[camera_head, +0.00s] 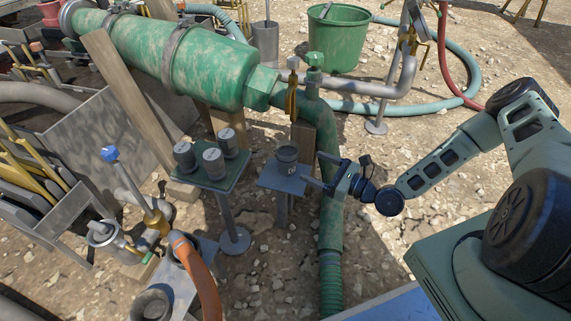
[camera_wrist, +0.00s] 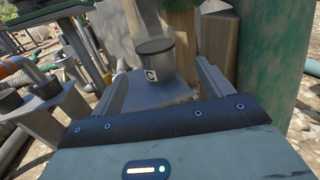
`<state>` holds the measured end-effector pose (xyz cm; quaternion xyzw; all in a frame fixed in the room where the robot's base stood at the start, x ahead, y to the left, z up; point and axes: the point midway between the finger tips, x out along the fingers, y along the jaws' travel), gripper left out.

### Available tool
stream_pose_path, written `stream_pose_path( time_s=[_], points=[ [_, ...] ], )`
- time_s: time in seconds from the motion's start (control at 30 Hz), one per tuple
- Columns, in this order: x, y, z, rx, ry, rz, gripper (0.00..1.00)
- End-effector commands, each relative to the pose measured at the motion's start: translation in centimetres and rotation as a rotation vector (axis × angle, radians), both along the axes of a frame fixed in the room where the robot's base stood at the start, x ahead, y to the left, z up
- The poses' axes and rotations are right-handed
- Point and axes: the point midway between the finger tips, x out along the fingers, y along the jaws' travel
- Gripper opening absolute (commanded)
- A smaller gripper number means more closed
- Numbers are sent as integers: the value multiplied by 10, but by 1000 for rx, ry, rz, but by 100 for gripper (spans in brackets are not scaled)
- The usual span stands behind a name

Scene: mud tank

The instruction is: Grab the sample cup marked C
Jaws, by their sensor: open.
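The sample cup marked C (camera_head: 287,156) is a dark grey cup standing upright on a small blue-grey stand plate (camera_head: 270,182). In the wrist view the cup (camera_wrist: 156,60) shows a white label with a black C, and it stands ahead of the fingers, between their lines. My gripper (camera_head: 312,172) reaches in from the right, just beside the plate, with its two fingers apart and nothing between them. In the wrist view my gripper (camera_wrist: 162,88) is open, its fingers on either side of the plate's near part. The cup's far side is hidden.
Several lidded grey cups (camera_head: 214,162) stand on a green-topped stand (camera_head: 210,178) left of the plate. A green vertical pipe (camera_head: 329,210) passes close by my gripper. A wooden post (camera_wrist: 217,45) stands behind the cup. A green bucket (camera_head: 338,40) is at the back.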

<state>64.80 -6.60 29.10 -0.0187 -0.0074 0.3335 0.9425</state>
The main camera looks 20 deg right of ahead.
Motion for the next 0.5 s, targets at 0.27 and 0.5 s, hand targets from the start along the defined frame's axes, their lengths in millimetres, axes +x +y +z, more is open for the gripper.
stream_pose_path(
  time_s=[0.27,0.5],
  points=[
    [40,33,-3,-2,-1,3,79],
    [52,44,-1,-2,-2,2,79]
  ],
)
